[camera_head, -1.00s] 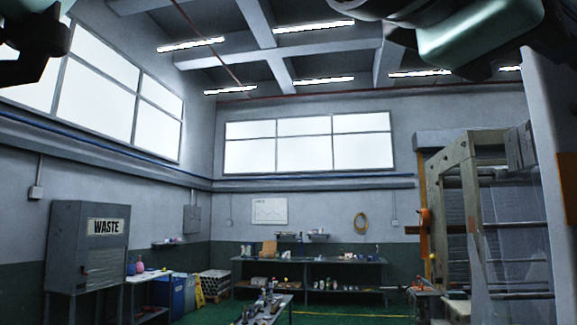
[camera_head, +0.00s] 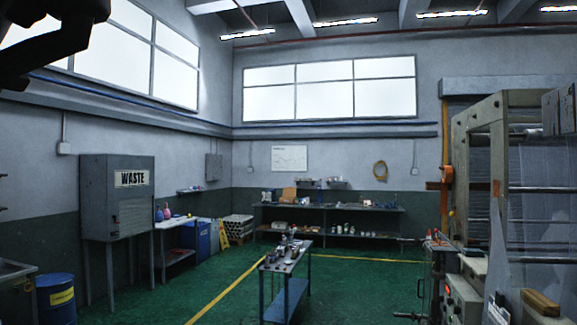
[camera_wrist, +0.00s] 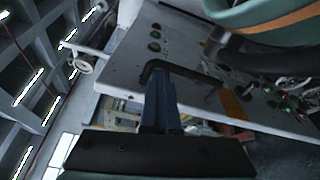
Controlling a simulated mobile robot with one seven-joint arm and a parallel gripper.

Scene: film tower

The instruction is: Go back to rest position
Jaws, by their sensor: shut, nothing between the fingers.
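My gripper (camera_wrist: 161,88) shows at the lower middle of the wrist view, its bluish fingers together with nothing held between them. A pale grey control panel (camera_wrist: 190,60) with buttons and a black hooked handle (camera_wrist: 180,68) lies behind the fingers in that view; I cannot tell how far off it is. In the head view a dark part of my own arm fills the top left corner, and the fingers cannot be made out there.
The film machine (camera_head: 487,150) stands at the right. A narrow table (camera_head: 286,262) with small items is in the middle. A waste cabinet (camera_head: 117,205), a blue drum (camera_head: 55,298) and a back bench (camera_head: 330,208) line the walls. Green floor (camera_head: 190,290) is open at the left.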

